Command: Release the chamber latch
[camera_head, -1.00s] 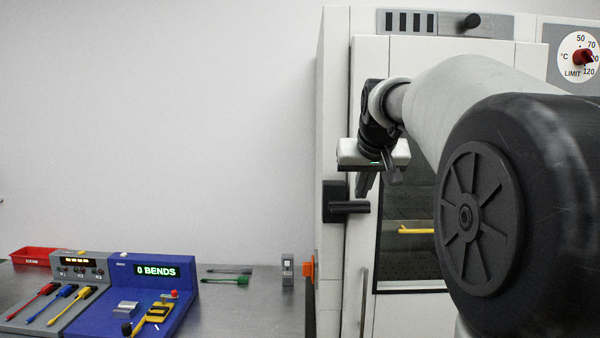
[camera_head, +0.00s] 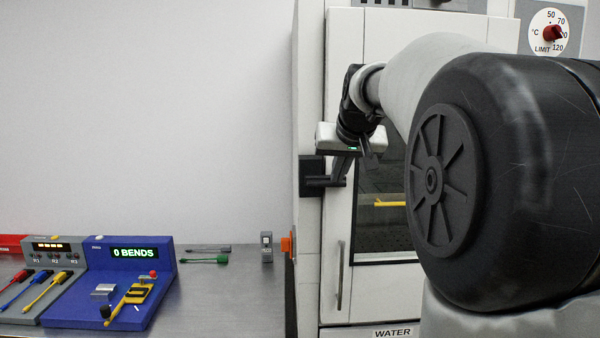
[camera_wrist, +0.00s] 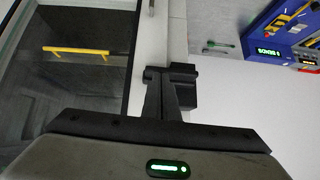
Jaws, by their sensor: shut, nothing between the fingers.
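The chamber latch is a black block with a short bar (camera_head: 310,177) on the left edge of the white chamber door (camera_head: 340,90). It also shows in the wrist view (camera_wrist: 184,92), just beyond the fingers. My gripper (camera_head: 340,178) is shut and empty, its fingers angled down at the latch's bar. In the wrist view my gripper (camera_wrist: 165,82) overlaps the bar, and I cannot tell whether they touch. The fingers hide part of the latch. The door looks closed, with a yellow rod (camera_head: 390,204) visible through its window.
A grey vertical handle (camera_head: 339,275) is low on the door. An orange part (camera_head: 287,245) juts from the chamber's left side. The metal bench (camera_head: 225,290) at left holds a blue bend tester (camera_head: 170,312) reading 0 BENDS. The wall space left of the latch is clear.

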